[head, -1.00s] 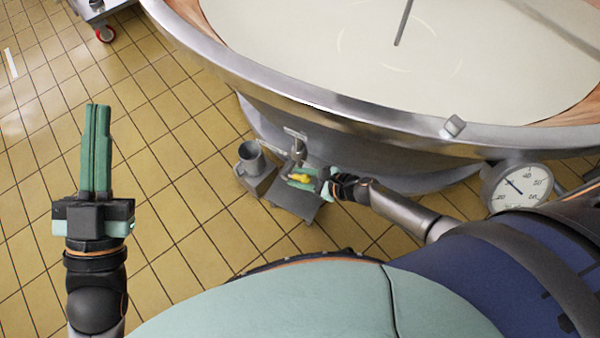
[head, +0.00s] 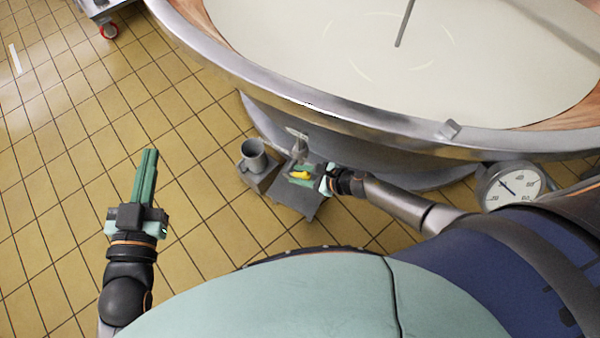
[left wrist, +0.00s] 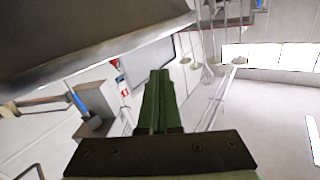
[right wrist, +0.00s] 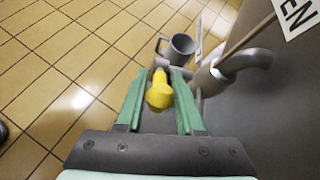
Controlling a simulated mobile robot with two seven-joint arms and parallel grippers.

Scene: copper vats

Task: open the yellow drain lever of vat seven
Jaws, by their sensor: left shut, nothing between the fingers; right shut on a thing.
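Vat seven is the large copper vat with a steel rim (head: 400,126), full of pale liquid. Its outlet pipe (right wrist: 240,62) comes out of the grey vat side in the right wrist view. The yellow drain lever (right wrist: 160,92) sits by that pipe, between the green fingers of my right gripper (right wrist: 160,80). My right gripper is shut on the lever, which also shows in the head view (head: 302,175). My left gripper (head: 150,153) is shut and empty, held over the tiled floor at the left, away from the vat.
A grey mug (right wrist: 180,47) stands beside the outlet; it also shows in the head view (head: 253,157). A sign (right wrist: 296,14) reading "EN" at its visible end is on the vat. A dial gauge (head: 510,188) is at the right.

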